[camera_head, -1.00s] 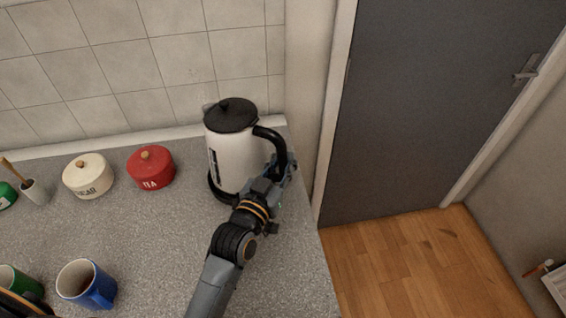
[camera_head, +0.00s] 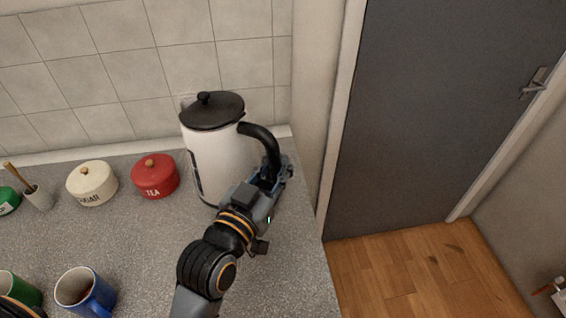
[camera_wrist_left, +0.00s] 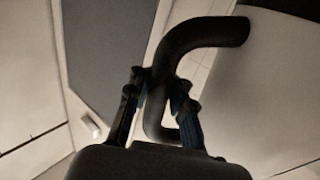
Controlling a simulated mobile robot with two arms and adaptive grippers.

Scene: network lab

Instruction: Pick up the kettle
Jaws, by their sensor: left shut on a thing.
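The white kettle (camera_head: 215,160) with a black lid and black handle is at the right end of the grey counter in the head view. It looks larger and slightly tilted, and appears lifted off the counter. My left gripper (camera_head: 272,175) is shut on the lower part of the handle. In the left wrist view the black handle (camera_wrist_left: 185,45) runs down between the two fingers (camera_wrist_left: 160,100), with the white kettle body (camera_wrist_left: 265,90) to the right. The kettle's base is partly hidden by my left arm. My right gripper cannot be made out.
A blue mug (camera_head: 88,293) is near the front left. The tiled wall (camera_head: 130,75) is behind; a door (camera_head: 440,110) is right, beyond the counter's edge.

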